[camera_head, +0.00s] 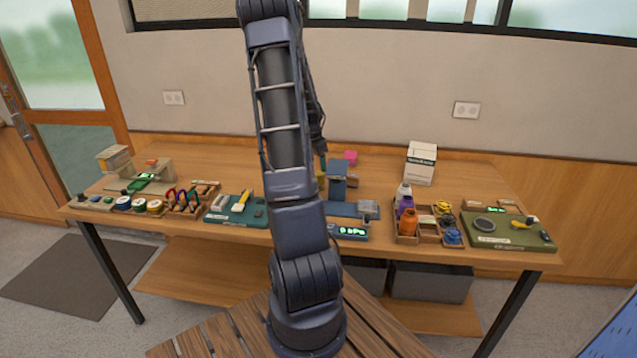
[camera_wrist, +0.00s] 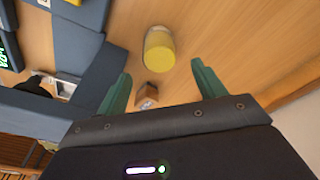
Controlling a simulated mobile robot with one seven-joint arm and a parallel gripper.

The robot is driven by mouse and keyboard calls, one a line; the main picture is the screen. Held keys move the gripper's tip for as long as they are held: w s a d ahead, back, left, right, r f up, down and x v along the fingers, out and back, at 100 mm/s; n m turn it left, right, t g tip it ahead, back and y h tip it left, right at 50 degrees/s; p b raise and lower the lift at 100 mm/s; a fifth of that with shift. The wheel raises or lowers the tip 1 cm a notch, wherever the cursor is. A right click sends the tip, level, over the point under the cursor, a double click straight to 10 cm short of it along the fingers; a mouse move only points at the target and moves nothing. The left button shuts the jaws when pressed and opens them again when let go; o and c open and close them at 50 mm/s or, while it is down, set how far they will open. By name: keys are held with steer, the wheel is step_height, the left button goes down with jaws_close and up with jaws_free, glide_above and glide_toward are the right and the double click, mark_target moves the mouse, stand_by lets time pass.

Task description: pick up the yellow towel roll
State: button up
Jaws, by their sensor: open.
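The yellow towel roll (camera_wrist: 159,50) shows in the wrist view as a short yellow cylinder with a pale end, on the wooden tabletop. My gripper (camera_wrist: 161,72) is open, with its two green fingers apart and nothing held between them. The roll lies just beyond the fingertips, roughly centred on the gap between them; I cannot tell the exact distance. In the head view my arm covers most of this area, and only a small yellowish patch (camera_head: 320,181) shows beside it, perhaps the roll.
A small brown block (camera_wrist: 147,95) appears between the fingers in the wrist view. A blue-grey stand (camera_head: 337,185) is close to my arm. Trays of bottles (camera_head: 406,220) stand right.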

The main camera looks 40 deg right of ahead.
steer(key=shift+d+f, duration=0.15)
steer(key=shift+f, duration=1.15)
steer(key=shift+d+f, duration=0.2)
steer(key=shift+f, duration=1.15)
steer(key=shift+d+f, duration=0.15)
steer(key=shift+f, duration=1.15)
steer(key=c, duration=1.1)
steer(key=shift+r, duration=0.1)
